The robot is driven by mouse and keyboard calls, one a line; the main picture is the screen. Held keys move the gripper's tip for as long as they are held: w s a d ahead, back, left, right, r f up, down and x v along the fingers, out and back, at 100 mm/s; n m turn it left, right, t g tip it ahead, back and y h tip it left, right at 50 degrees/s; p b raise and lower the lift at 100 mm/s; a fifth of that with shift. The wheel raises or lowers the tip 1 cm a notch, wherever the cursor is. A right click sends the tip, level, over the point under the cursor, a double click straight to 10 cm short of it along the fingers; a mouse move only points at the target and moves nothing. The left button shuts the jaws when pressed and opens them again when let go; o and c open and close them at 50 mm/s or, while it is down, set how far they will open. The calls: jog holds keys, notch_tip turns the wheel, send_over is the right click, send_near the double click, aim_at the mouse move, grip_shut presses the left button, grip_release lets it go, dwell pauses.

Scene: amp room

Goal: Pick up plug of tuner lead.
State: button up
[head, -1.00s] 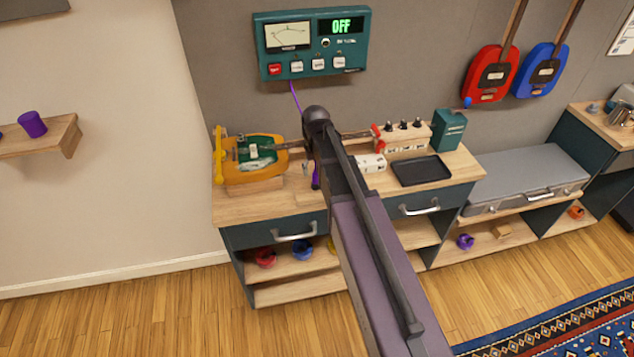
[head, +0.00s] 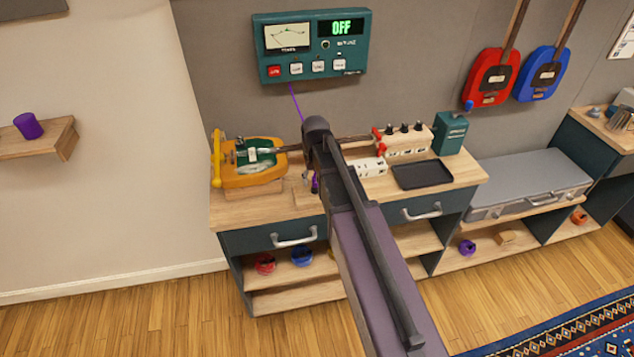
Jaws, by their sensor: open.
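The green tuner box (head: 312,45) hangs on the wall, with a needle meter and a display reading OFF. A thin purple lead (head: 296,103) runs down from it and passes behind my arm. A small upright purple piece (head: 315,184), likely the lead's plug, shows on the bench just left of my arm. It is partly hidden, and I cannot tell what holds it. My arm reaches over the bench toward it. My gripper is hidden behind the arm's end, so its fingers and their distance from the plug do not show.
An orange guitar body (head: 248,178) lies on the bench at left. A white power strip (head: 371,166), a black tray (head: 422,175), a cream box with knobs (head: 404,142) and a green box (head: 449,133) stand to the right. The drawer handles (head: 294,237) stick out in front.

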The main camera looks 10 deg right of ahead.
grip_shut()
jog(key=shift+r, duration=0.15)
notch_tip(320, 180, up, 4)
jog(key=p, duration=0.4)
jog(key=shift+f, duration=0.25)
jog(key=s+r+p, duration=0.1)
jog(key=s, duration=1.5)
jog(key=shift+a+r, duration=0.1)
jog(key=shift+r, duration=0.2)
jog(key=shift+r+p, duration=1.35)
jog(key=shift+p, duration=0.2)
